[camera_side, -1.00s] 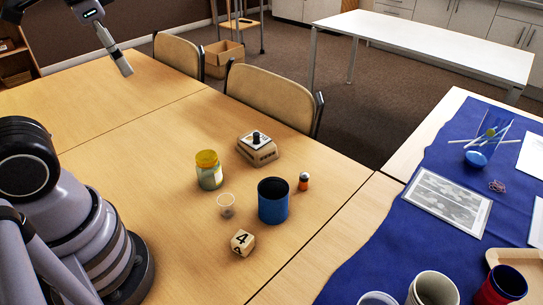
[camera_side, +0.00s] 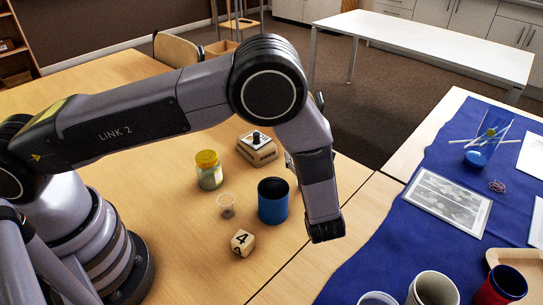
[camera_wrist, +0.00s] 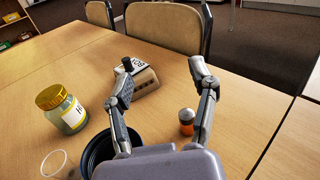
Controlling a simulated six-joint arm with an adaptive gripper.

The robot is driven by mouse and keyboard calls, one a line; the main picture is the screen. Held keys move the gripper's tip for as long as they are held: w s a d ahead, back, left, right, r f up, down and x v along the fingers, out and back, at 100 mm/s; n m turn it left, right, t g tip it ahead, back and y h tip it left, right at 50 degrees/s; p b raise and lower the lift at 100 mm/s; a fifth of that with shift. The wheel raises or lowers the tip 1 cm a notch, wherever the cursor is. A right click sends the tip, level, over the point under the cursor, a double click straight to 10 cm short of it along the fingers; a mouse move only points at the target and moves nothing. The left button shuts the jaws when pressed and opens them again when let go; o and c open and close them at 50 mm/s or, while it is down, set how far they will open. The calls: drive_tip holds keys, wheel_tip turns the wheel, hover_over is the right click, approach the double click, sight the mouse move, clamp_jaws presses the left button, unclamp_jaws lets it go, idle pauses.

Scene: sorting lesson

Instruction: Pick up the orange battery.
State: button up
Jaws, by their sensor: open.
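The orange battery (camera_wrist: 186,123) stands upright on the table in the wrist view, orange below with a grey top. It shows between my fingers, close beside the right finger. My gripper (camera_wrist: 160,82) is open, with nothing held between its fingers. In the side view my arm covers the spot where the battery stood, so the battery is hidden there. I cannot tell exactly how high the fingers are above the table.
A blue cup (camera_side: 273,201) stands just left of the battery, partly behind my left finger in the wrist view.

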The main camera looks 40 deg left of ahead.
drive_tip(key=f, duration=0.4)
drive_tip(key=d+f+m+t, duration=0.1)
drive_tip(key=f, duration=0.3)
drive_tip(key=d+f+m+t+h, duration=0.1)
drive_tip(key=f, duration=0.3)
drive_tip(key=shift+s+d+f, duration=0.1)
drive_tip(key=shift+s+d, duration=0.05)
drive_tip(key=shift+s, duration=0.05)
drive_tip(key=shift+w+a+r, duration=0.2)
drive_tip(key=shift+w+a, duration=0.1)
drive_tip(key=shift+w, duration=0.1)
drive_tip(key=x, duration=0.6)
drive_tip(key=shift+w+a, duration=0.2)
clamp_jaws()
